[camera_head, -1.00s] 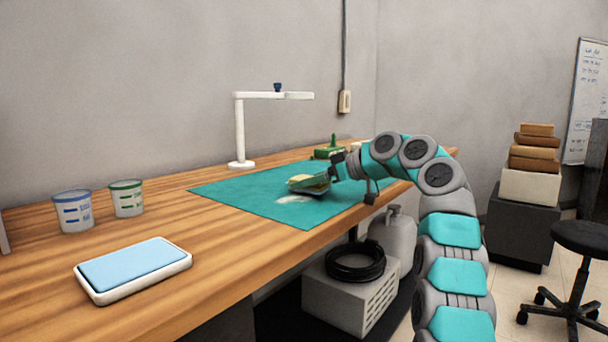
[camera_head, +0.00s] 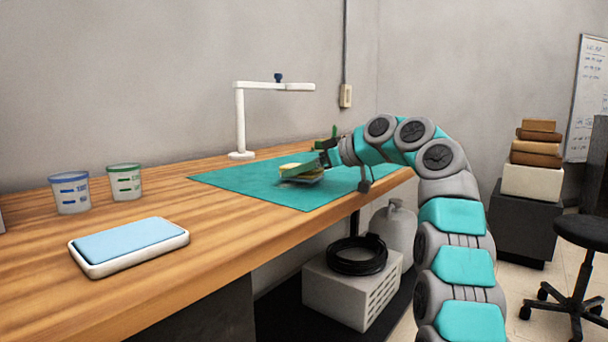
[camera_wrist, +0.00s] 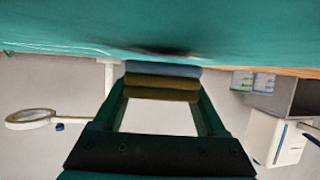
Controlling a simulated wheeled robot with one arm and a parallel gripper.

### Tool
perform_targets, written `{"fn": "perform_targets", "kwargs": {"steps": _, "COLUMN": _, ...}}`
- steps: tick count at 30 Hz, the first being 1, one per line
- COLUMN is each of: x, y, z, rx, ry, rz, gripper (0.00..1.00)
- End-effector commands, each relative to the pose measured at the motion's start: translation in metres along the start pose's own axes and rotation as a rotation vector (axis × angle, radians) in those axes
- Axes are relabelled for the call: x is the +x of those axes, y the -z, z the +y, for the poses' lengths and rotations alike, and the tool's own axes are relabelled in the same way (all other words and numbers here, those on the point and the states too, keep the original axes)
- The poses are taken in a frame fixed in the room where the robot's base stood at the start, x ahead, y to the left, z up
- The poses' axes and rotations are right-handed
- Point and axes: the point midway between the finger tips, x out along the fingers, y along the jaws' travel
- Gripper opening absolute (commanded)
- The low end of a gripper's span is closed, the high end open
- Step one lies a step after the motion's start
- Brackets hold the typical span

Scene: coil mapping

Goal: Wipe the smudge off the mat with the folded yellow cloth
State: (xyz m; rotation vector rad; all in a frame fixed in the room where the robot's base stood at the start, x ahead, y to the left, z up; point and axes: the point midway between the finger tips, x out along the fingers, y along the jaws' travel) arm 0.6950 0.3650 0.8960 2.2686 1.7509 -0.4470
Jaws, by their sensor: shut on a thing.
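The folded yellow cloth (camera_head: 297,167) is held low over the teal mat (camera_head: 240,184), and it seems to touch the mat or sit just above it. My gripper (camera_head: 315,165) is shut on the cloth. In the wrist view the cloth (camera_wrist: 162,90) shows as olive and bluish folded layers between the fingertips, close to the mat surface (camera_wrist: 250,30). The pale smudge cannot be clearly made out now; the cloth and gripper cover that area. A dark blurred patch, perhaps shadow, shows on the mat by the cloth in the wrist view.
A white lamp stand (camera_head: 240,120) stands behind the mat. Two measuring cups (camera_head: 70,193) and a white tray with a blue top (camera_head: 130,246) are on the wooden bench (camera_head: 215,240) at left.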

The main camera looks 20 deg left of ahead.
Motion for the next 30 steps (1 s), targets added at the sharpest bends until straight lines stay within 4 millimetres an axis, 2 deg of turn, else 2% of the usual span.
{"fn": "perform_targets", "kwargs": {"steps": 10, "x": 0.006, "y": -0.004, "z": -0.026, "rx": -0.002, "ry": 0.002, "rz": 0.0, "gripper": 0.21}}
{"fn": "perform_targets", "kwargs": {"steps": 20, "x": 0.008, "y": -0.002, "z": -0.039, "rx": -0.001, "ry": 0.003, "rz": -0.001, "gripper": 0.21}}
{"fn": "perform_targets", "kwargs": {"steps": 30, "x": 0.011, "y": 0.0, "z": -0.064, "rx": 0.0, "ry": 0.004, "rz": -0.001, "gripper": 0.21}}
